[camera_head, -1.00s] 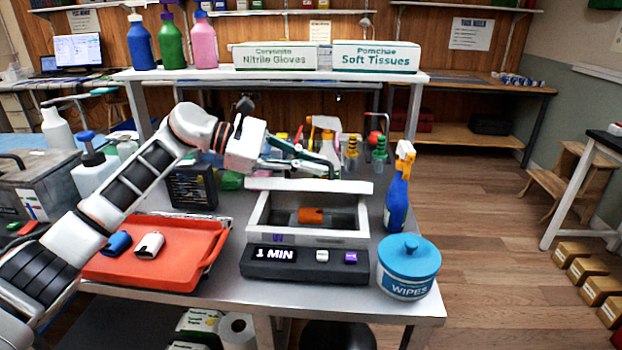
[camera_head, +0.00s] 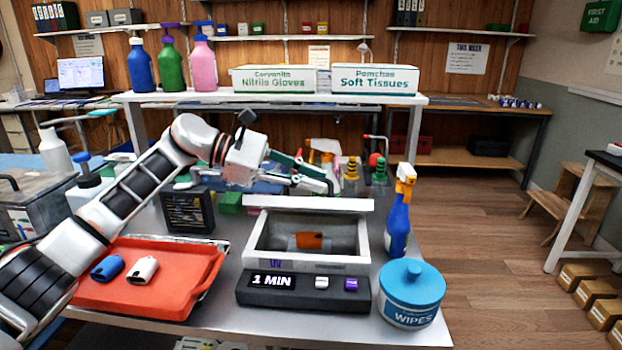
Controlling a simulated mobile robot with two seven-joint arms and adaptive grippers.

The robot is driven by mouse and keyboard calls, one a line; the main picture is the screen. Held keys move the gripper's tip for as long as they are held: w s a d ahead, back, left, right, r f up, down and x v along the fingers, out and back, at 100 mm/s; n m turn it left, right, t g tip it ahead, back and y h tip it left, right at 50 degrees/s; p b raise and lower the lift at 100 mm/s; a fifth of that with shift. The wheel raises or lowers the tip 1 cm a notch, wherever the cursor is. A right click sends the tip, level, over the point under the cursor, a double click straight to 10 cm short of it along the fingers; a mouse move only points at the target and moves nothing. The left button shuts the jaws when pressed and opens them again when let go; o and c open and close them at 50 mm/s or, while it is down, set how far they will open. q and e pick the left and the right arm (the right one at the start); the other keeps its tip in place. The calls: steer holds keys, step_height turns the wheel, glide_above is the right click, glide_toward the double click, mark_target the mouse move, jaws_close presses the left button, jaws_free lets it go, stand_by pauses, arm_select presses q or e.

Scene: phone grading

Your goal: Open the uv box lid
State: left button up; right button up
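The UV box (camera_head: 256,236) sits on the metal table, with a black front panel (camera_head: 262,296) reading "1 MIN" and two buttons. Its lid (camera_head: 308,203) stands raised at the back edge, seen edge-on as a pale strip. The box is open at the top, and an orange and grey item (camera_head: 310,241) lies inside. My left gripper (camera_head: 328,184) is just above and behind the raised lid; its fingers look spread, but I cannot tell whether it touches the lid. My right gripper is not in view.
A red tray (camera_head: 140,295) with a blue and a white item is left of the box. A blue wipes tub (camera_head: 411,288) and a blue spray bottle (camera_head: 398,222) stand close on the right. Several bottles crowd behind the lid.

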arm_select(q)
steer(key=shift+a, duration=0.1)
steer(key=v, duration=1.1)
steer(key=shift+a+r, duration=0.15)
steer(key=shift+a, duration=0.2)
